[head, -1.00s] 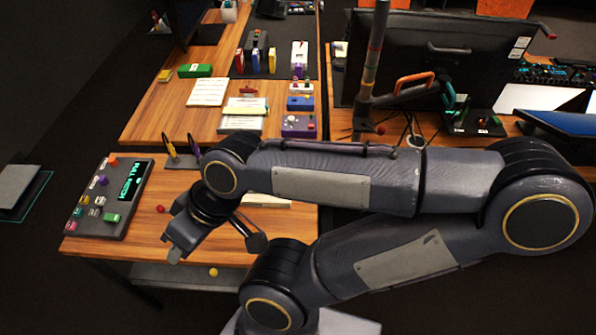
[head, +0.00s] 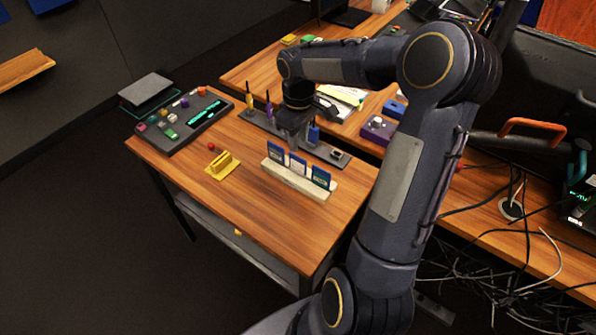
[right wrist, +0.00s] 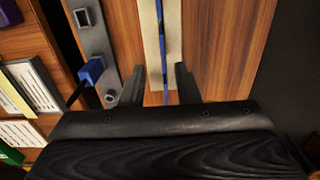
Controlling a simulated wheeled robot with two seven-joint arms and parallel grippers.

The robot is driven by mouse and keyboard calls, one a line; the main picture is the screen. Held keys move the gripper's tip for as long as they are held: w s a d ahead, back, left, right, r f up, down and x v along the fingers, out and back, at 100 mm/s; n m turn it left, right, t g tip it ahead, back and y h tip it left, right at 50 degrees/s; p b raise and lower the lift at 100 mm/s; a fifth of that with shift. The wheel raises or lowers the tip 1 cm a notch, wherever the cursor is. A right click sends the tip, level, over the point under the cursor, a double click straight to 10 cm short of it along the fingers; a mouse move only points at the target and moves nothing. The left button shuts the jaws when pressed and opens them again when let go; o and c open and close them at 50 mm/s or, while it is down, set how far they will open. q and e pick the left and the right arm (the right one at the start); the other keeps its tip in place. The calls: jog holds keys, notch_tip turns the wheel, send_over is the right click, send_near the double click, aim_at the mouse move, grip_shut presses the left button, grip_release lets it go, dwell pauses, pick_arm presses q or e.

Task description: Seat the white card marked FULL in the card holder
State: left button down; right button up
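A pale rack (head: 283,180) on the near wooden table holds three upright cards in a row. The middle one is a white card (head: 297,165), between a left blue card (head: 276,151) and a right blue card (head: 320,177). The lettering is too small to read. A yellow slotted holder (head: 222,166) stands empty left of the rack. My right gripper (head: 294,138) points down just above and behind the cards. In the right wrist view its fingers (right wrist: 160,82) are open, on either side of the rack's line, with card edges seen thinly between them. My left gripper is not in view.
A grey strip (head: 265,128) with upright tools and a blue piece runs behind the rack. A control panel (head: 185,120) lies at the table's left. A small red ball (head: 211,146) is near the yellow holder. The table front is clear.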

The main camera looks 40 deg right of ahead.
aim_at(298, 158)
notch_tip(298, 158, down, 8)
jog(key=shift+a+r, duration=0.15)
jog(key=shift+r, duration=0.05)
grip_shut()
